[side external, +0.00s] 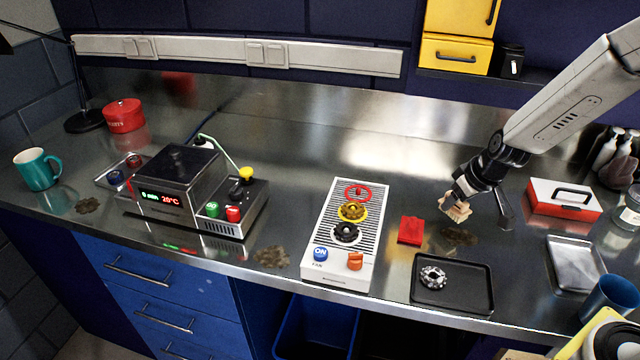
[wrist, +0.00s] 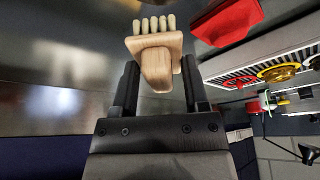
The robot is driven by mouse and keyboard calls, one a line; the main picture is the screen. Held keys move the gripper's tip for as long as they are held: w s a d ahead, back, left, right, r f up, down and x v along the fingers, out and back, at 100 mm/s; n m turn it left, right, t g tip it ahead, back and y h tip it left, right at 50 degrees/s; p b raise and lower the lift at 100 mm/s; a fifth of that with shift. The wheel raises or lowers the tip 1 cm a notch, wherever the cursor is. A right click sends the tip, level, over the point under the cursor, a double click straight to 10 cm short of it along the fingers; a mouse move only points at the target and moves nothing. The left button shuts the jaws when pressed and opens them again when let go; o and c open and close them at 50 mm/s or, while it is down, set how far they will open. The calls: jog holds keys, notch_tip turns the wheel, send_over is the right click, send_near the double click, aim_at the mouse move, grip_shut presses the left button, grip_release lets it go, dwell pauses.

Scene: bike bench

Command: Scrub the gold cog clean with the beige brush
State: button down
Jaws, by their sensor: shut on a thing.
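The beige brush (wrist: 155,55) is between the fingers of my gripper (wrist: 158,85) in the wrist view, with its pale bristle tufts pointing away from the gripper. In the side view my gripper (side external: 462,192) is shut on the brush (side external: 455,208) and holds it over the bench, right of the red block. The gold cog (side external: 353,211) sits on the white slatted fan unit (side external: 326,255), between a red cog and a black cog. The gold cog also shows at the right of the wrist view (wrist: 278,72). The brush is apart from the cog.
A red block (side external: 411,230) lies between the fan unit and the brush. A black tray (side external: 452,300) with a silver cog (side external: 433,277) stands in front. A red and white box (side external: 563,199) is at right. Dark smudges mark the bench.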

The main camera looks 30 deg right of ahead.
dwell(0.4)
jog(key=w+a+r+n+y, duration=0.2)
jog(key=w+a+r+n, duration=0.25)
jog(key=w+a, duration=0.45)
notch_tip(320, 180, up, 3)
jog(key=n+g+y, duration=0.1)
jog(key=n, duration=0.4)
send_over(344, 205)
jog(key=s+d, duration=0.1)
jog(key=shift+s+d+r+m, duration=0.15)
jog(key=shift+m, duration=0.1)
jog(key=shift+f, duration=2.4)
jog(key=shift+f, duration=0.65)
jog(key=shift+w+a, duration=0.65)
jog(key=shift+a, duration=0.05)
